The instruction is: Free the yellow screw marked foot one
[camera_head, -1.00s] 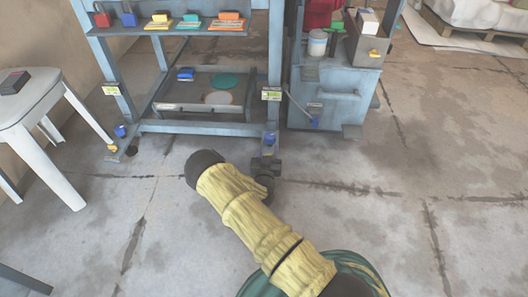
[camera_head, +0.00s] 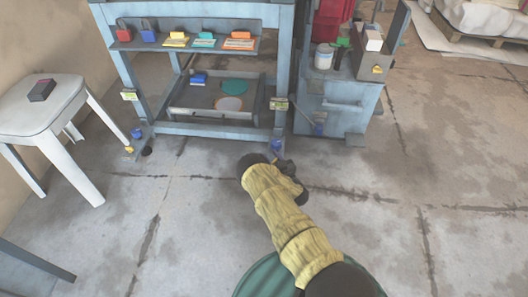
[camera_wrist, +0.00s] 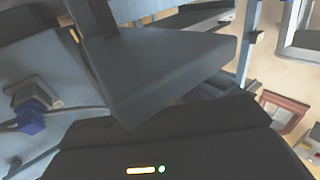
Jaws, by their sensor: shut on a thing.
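A small yellow part (camera_head: 129,149), possibly a screw, shows beside a blue knob (camera_head: 136,133) at the foot of the rack's left leg. A second blue knob (camera_head: 277,145) is at the right leg's foot; no yellow part is visible there. Labels on the left leg (camera_head: 129,95) and right leg (camera_head: 278,103) are too small to read. My gripper (camera_head: 286,170) is low, just in front of the right foot. In the wrist view a big dark grey finger (camera_wrist: 165,75) fills the middle. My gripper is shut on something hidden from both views.
The blue-grey rack (camera_head: 215,129) has a shelf of coloured blocks. A blue-grey cabinet (camera_head: 335,115) stands at its right. A white stool (camera_head: 50,115) with a dark box (camera_head: 42,90) is at the left. Floor on the right is clear.

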